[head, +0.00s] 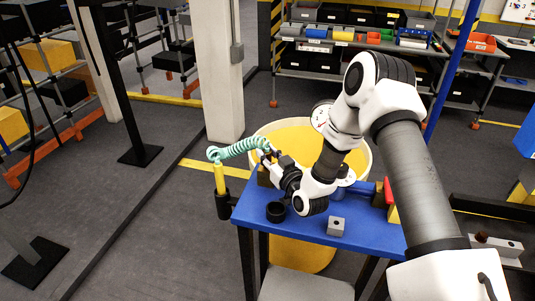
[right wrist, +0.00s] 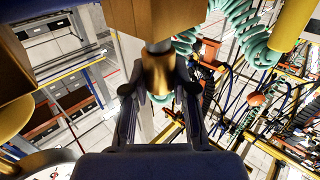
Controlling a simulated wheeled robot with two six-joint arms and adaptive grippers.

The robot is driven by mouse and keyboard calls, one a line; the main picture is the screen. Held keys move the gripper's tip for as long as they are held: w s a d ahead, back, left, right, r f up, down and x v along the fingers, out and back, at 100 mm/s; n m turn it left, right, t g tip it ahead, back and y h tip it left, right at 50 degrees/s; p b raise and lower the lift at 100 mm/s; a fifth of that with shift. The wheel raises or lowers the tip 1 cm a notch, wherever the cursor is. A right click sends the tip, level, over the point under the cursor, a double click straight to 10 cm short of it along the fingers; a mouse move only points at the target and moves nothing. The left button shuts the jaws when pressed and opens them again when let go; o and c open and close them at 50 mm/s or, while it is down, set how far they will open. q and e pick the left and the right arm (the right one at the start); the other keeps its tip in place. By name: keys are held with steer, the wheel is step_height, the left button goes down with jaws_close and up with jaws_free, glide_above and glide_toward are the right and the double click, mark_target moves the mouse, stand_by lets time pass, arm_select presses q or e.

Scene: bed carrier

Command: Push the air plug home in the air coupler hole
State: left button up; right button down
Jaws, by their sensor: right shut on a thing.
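My right gripper (head: 272,160) is over the far left corner of the blue table in the head view. In the right wrist view its two dark fingers (right wrist: 160,95) are shut on a brass-coloured air plug (right wrist: 160,72). A coiled teal hose (head: 238,147) runs from the yellow post to the gripper; its coils also show in the right wrist view (right wrist: 238,18). A brown-gold block (right wrist: 180,14) is just beyond the plug's tip, probably the air coupler. Its hole is hidden, and I cannot tell how deep the plug sits. My left gripper is not in view.
The blue table (head: 308,228) carries a black cup (head: 276,212) and a grey block with a hole (head: 336,226). A yellow post (head: 220,178) stands at its left edge. A large round yellow-lined bin (head: 290,135) is behind. A white pillar (head: 217,70) stands further back.

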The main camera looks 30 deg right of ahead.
mark_target(268, 148)
steer(key=shift+f, duration=0.15)
steer(key=shift+f, duration=0.15)
steer(key=shift+s+b, duration=0.1)
steer(key=shift+b, duration=0.2)
steer(key=shift+d, duration=0.1)
stand_by(0.9)
steer(key=shift+f, duration=0.1)
stand_by(0.5)
steer(key=shift+r, duration=0.2)
steer(key=shift+r, duration=0.25)
steer(key=shift+r+p, duration=1.9)
steer(key=shift+r, duration=0.4)
